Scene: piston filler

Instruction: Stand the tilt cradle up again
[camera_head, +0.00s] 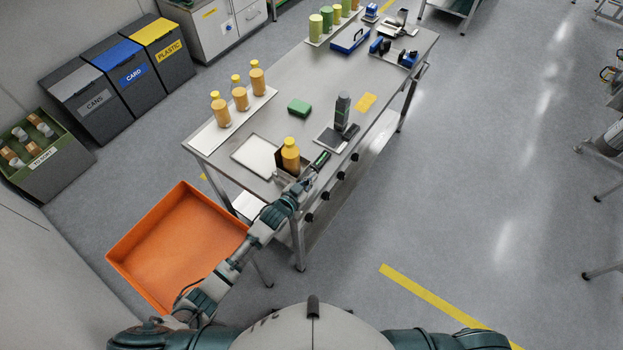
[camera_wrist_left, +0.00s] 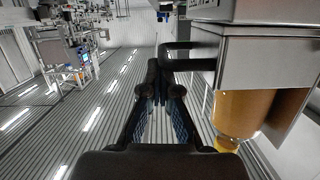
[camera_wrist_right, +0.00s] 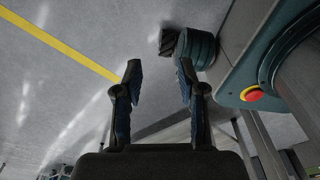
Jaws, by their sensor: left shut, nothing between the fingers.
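My right gripper (camera_wrist_right: 157,75) is open and empty, away from the cradle.
A black-and-green device (camera_head: 320,160) lies right of the cradle, near a dark grey bottle (camera_head: 342,110). An orange bin (camera_head: 175,245) is left of my arm.

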